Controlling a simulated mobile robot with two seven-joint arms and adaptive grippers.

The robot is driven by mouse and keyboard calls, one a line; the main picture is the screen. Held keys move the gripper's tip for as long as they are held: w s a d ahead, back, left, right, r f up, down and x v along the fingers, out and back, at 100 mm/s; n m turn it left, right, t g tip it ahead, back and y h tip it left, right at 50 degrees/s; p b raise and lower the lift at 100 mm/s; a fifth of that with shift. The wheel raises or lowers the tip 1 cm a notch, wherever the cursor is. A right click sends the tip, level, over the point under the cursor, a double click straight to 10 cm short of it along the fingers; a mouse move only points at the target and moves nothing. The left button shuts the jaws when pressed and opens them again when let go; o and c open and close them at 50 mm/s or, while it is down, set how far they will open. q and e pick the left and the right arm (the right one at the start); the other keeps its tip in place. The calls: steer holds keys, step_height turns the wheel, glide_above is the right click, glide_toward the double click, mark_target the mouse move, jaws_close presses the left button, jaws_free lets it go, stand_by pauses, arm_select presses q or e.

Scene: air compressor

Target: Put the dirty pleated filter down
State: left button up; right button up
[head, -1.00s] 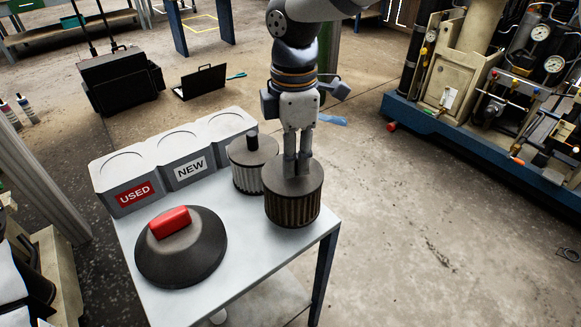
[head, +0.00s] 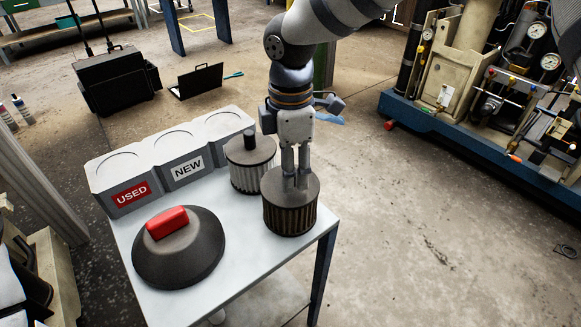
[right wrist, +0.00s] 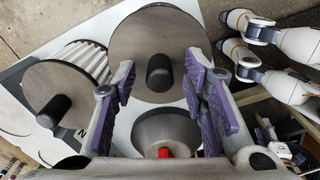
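The dirty pleated filter (head: 291,212), brown with a grey-brown top, stands upright near the right edge of the white table (head: 262,270). In the right wrist view its round top (right wrist: 160,30) has a black knob (right wrist: 160,70). My right gripper (head: 295,184) points down at that top. In the right wrist view its purple-padded fingers (right wrist: 158,82) are open on either side of the knob, with gaps showing. A cleaner white pleated filter (head: 250,172) with a black knob stands just behind and left. My left gripper is not in view.
A grey three-section holder, with USED (head: 131,193) and NEW (head: 187,168) labels, stands along the table's back left. A dark dome-shaped cover (head: 180,255) with a red handle (head: 167,222) sits in front. The compressor (head: 500,110) stands at far right.

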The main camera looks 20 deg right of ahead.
step_height(320, 180, up, 12)
steer(key=shift+f, duration=0.15)
stand_by(0.3)
